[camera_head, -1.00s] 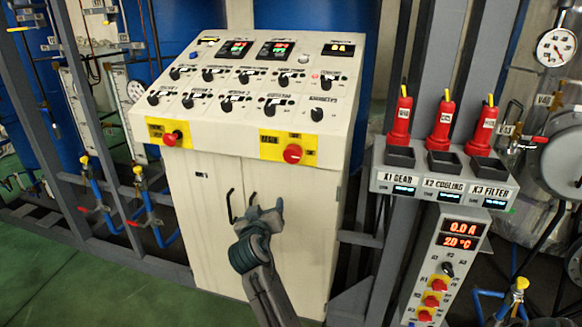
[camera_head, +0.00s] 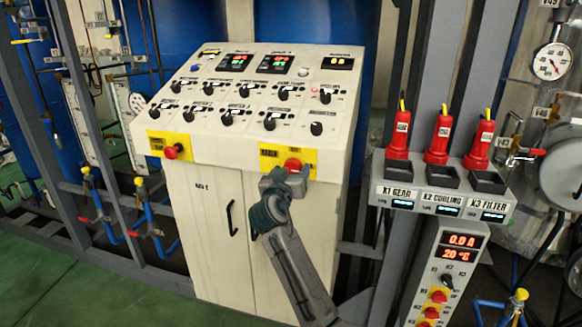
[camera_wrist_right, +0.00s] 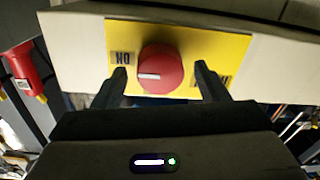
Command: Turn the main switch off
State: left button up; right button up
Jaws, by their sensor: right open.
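A red knob (camera_head: 293,164) sits on a yellow plate (camera_head: 269,154) at the right of the console's front edge. My right gripper (camera_head: 285,176) is just below and in front of it, hiding part of it. In the right wrist view the knob (camera_wrist_right: 161,68) shows between the two open fingers of the gripper (camera_wrist_right: 161,74), with a gap on each side. Its white mark points left, toward a label reading ON, upside down. The right label is partly hidden by a finger. My left gripper is not in view.
A second red knob (camera_head: 172,152) on a yellow plate sits at the console's left. The sloped panel (camera_head: 250,85) carries several black knobs and displays. A grey rack with red plugs (camera_head: 437,140) stands to the right. A black door handle (camera_head: 231,218) is below.

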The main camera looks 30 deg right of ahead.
jog(key=shift+w+d, duration=0.25)
jog(key=shift+d, duration=0.05)
jog(key=c, duration=1)
